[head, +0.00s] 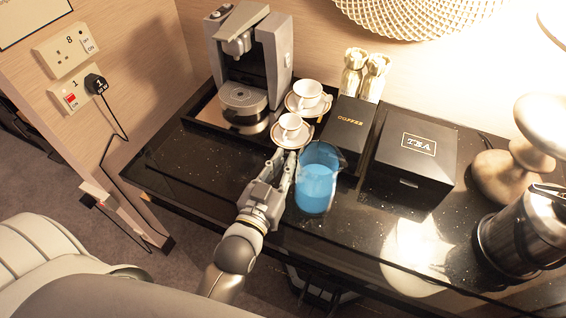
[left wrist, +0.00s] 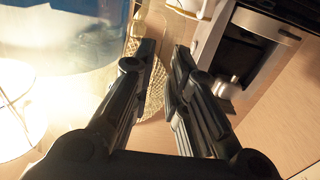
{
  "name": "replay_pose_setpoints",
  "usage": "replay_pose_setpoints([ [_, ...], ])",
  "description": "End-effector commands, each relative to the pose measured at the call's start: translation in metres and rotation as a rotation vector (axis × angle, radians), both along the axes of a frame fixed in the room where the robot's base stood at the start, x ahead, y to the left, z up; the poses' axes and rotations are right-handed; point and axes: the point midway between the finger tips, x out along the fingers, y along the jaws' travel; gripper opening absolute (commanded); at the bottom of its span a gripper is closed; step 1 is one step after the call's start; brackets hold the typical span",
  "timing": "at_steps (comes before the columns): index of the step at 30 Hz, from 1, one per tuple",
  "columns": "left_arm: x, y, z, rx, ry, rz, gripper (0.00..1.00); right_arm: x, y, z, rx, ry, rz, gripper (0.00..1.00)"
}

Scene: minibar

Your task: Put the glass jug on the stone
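The glass jug (head: 317,178), with blue contents, stands upright at the front of the black speckled counter (head: 185,165). The counter looks like stone; I see no separate piece clearly identifiable as the stone. My left gripper (head: 287,160) is immediately left of the jug, its fingers pointing toward the back. In the left wrist view, the fingers (left wrist: 162,58) are apart with nothing held between them. The blue jug (left wrist: 70,40) fills the upper left there, outside the fingers. I cannot tell whether a finger touches it. My right gripper is not in view.
Two cups on saucers (head: 292,130) stand just beyond the left gripper, beside a coffee machine (head: 246,60). The coffee box (head: 347,130) and tea box (head: 415,160) are behind and right. A lamp (head: 500,175) and metal pot (head: 522,235) stand at the right. The counter's left front is clear.

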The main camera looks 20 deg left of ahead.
Motion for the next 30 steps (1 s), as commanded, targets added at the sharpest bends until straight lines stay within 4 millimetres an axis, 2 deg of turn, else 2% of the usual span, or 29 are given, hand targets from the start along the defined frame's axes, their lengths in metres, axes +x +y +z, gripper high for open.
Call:
replay_pose_setpoints([
  [14, -0.004, 0.000, 0.002, 0.000, 0.001, -0.001, 0.28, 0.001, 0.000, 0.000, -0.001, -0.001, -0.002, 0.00],
  [17, -0.014, 0.000, 0.000, 0.000, 0.003, -0.001, 0.28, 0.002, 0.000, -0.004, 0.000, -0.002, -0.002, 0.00],
  [30, -0.087, 0.002, 0.000, 0.001, 0.004, -0.001, 0.28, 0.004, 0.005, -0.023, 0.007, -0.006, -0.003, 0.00],
])
